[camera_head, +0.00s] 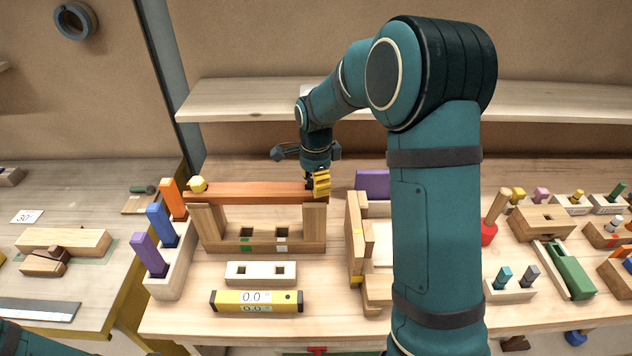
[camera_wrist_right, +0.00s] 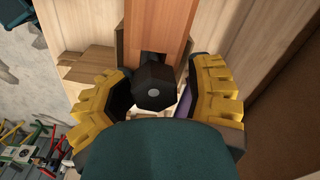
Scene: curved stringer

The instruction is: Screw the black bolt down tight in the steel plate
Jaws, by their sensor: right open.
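My right gripper (camera_head: 320,184) is above the right end of a reddish-brown beam (camera_head: 255,192) in the head view. In the right wrist view the gripper (camera_wrist_right: 160,78) is open, its yellow fingers on either side of a black hexagonal bolt head (camera_wrist_right: 155,86). Gaps show between the bolt head and the fingers. The bolt stands at the end of the reddish-brown beam (camera_wrist_right: 158,25), with a dark part beneath its head. I cannot make out a steel plate or how deep the bolt sits. Only part of my left arm shows at lower left; its gripper is out of view.
A yellow hexagonal piece (camera_head: 198,184) sits at the beam's left end. Wooden supports (camera_head: 210,222) hold the beam. A yellow level (camera_head: 257,301) and a pale two-holed block (camera_head: 261,273) lie in front. Upright boards (camera_head: 357,240) stand right of the beam; a shelf (camera_head: 245,98) runs behind.

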